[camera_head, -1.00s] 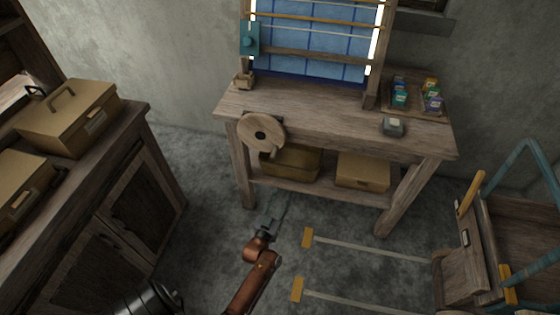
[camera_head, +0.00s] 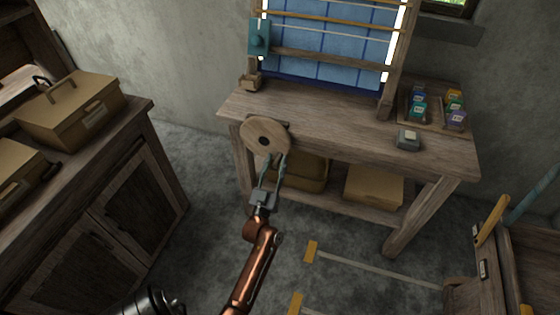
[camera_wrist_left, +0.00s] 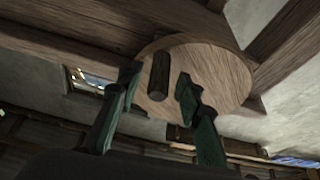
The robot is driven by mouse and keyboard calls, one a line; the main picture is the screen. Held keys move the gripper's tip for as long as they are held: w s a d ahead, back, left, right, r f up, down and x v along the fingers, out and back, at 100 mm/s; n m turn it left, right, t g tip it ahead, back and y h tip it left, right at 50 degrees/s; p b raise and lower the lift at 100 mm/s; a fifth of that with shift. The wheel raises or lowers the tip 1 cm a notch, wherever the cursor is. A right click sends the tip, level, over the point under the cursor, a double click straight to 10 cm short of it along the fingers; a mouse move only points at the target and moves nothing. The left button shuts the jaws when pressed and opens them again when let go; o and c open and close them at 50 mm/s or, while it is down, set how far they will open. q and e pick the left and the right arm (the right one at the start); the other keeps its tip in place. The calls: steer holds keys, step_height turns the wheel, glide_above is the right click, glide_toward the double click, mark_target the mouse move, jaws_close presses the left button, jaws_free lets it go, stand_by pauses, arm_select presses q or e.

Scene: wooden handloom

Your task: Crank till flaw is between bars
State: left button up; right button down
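The crank is a round wooden wheel (camera_head: 258,132) on the front left of the loom table. Its peg handle (camera_wrist_left: 158,82) shows in the left wrist view, standing out from the wheel (camera_wrist_left: 215,75). My left gripper (camera_head: 272,164) is open just below the wheel. In the left wrist view its fingers (camera_wrist_left: 159,86) stand on either side of the peg, with gaps visible. Blue cloth (camera_head: 335,45) with darker grid lines hangs in the loom frame behind thin horizontal bars (camera_head: 330,19). I cannot make out a flaw on it. My right gripper is out of view.
The loom table (camera_head: 340,125) carries a small grey box (camera_head: 408,139) and a tray (camera_head: 434,123) of coloured spools. Boxes (camera_head: 374,187) sit on its lower shelf. A cabinet (camera_head: 120,210) stands left; a wooden frame (camera_head: 490,222) stands right. Floor between is clear.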

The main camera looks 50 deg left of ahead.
arm_select(q)
steer(key=shift+w, duration=0.15)
steer(key=shift+c, duration=0.5)
jaws_close()
